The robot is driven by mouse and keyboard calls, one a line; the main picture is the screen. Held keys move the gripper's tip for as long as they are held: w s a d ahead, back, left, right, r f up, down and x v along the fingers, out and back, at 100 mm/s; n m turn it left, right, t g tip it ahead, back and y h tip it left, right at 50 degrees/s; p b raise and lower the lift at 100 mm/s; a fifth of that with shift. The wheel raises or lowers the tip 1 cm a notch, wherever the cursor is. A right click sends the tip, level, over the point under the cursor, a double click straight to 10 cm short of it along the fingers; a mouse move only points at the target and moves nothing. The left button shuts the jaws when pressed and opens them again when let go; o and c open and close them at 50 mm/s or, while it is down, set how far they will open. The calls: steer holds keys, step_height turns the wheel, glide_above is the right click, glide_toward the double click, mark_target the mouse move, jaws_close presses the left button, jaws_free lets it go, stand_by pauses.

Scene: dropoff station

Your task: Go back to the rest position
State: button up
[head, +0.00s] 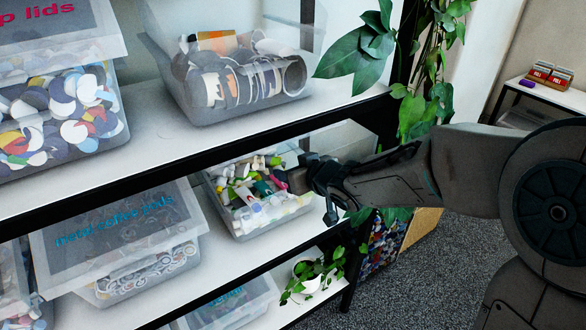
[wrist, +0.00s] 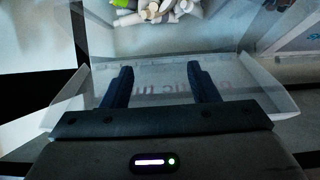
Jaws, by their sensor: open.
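My gripper (head: 310,190) is at the front of the middle shelf, beside and partly in front of a clear bin (head: 243,231) of small mixed plastic pieces. My arm reaches in from the right. In the wrist view my gripper (wrist: 161,82) has its two dark fingers apart, with nothing seen held between them. Beyond the fingers is a clear bin wall with faint, unreadable lettering. White and green pieces (wrist: 150,12) lie in the bin at the top of that view.
A shelf unit (head: 225,133) holds bins on several levels, including a lidded metal coffee pods bin (head: 120,235). A leafy plant (head: 425,100) hangs at its right end, and a small potted plant (head: 308,276) stands below. Grey carpet (head: 420,285) lies open in front.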

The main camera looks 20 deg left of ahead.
steer(key=s+d+m+h, duration=0.25)
steer(key=d+h, duration=0.25)
steer(key=d, duration=0.7)
steer(key=s+d+m+h, duration=0.2)
steer(key=d+m+h, duration=0.15)
steer(key=d, duration=0.75)
steer(key=s+d+m+g, duration=0.2)
steer(key=s+d, duration=0.2)
steer(key=s, duration=0.4)
steer(key=s+d+f+m+g+h, duration=0.1)
steer(key=s+d+g, duration=0.2)
steer(key=s, duration=0.6)
steer(key=shift+d+f+m, duration=0.2)
steer(key=shift+d+m, duration=0.2)
steer(key=shift+d, duration=0.55)
